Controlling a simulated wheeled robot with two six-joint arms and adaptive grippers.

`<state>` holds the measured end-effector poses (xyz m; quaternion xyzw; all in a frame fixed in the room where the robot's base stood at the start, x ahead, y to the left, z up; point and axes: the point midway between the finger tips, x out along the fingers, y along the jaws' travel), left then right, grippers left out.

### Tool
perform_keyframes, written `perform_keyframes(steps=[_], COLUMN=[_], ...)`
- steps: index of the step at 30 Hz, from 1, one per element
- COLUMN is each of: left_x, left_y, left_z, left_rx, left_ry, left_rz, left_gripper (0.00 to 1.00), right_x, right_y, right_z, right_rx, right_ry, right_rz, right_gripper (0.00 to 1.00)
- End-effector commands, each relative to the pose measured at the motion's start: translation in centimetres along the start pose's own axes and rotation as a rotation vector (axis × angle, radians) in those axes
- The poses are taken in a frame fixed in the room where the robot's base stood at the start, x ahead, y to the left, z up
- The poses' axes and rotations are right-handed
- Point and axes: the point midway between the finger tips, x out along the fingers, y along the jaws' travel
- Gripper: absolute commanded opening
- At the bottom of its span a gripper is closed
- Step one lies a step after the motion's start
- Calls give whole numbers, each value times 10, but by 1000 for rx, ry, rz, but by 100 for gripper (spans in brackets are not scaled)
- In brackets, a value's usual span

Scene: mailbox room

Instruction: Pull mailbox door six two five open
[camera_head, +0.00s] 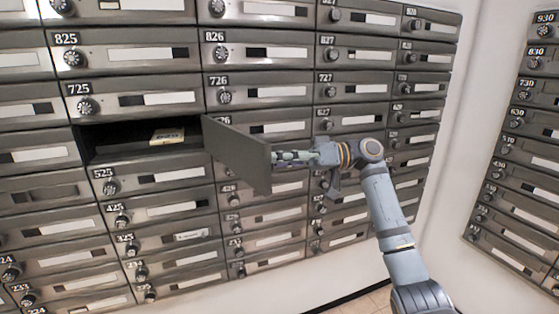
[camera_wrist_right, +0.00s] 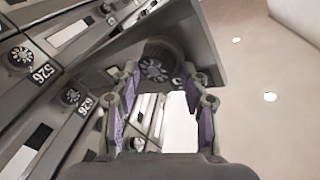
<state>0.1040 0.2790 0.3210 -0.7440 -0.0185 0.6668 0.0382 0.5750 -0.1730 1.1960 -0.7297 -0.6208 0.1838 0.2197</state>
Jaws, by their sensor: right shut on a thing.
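Mailbox door 625 (camera_head: 238,155) stands swung outward, hinged on its right side. Its plain inner face shows in the head view, and the open compartment (camera_head: 120,145) is between the 725 and 525 doors. My right gripper (camera_head: 283,157) is on the outer side of this door, its fingers at the free edge. In the right wrist view, the door (camera_wrist_right: 195,40) is at the top and its round dark knob (camera_wrist_right: 154,67) lies between the fingertips of my right gripper (camera_wrist_right: 160,78), which is shut on it. The number plate on the door is hidden in the head view. My left gripper is not in view.
A small yellowish parcel (camera_head: 167,135) lies inside the open compartment. Closed mailbox doors surround it, including 725 (camera_head: 130,98) above and 525 (camera_head: 140,180) below. Another mailbox bank (camera_head: 520,160) stands at the right. Bare wall (camera_head: 475,100) lies between the banks.

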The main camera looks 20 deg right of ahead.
Motion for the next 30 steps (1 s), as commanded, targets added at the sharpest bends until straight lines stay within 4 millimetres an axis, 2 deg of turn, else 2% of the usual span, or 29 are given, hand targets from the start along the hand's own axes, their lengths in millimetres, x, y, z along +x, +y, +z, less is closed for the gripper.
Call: perform_keyframes(steps=[1,2,6,25,28,30], left_x=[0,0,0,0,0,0], left_y=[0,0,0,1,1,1], left_z=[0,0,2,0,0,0], left_rx=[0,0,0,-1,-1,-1], left_ry=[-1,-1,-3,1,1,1], left_rz=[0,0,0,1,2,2], left_gripper=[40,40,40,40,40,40], right_x=[0,0,0,-1,-11,-25], right_y=[5,5,4,3,3,3], right_z=[-1,-1,-1,0,0,0], right_rx=[6,6,5,1,2,2], right_ry=[10,10,9,5,4,5], right_rz=[14,13,12,9,12,14], right_gripper=[0,49,68,68,68,68])
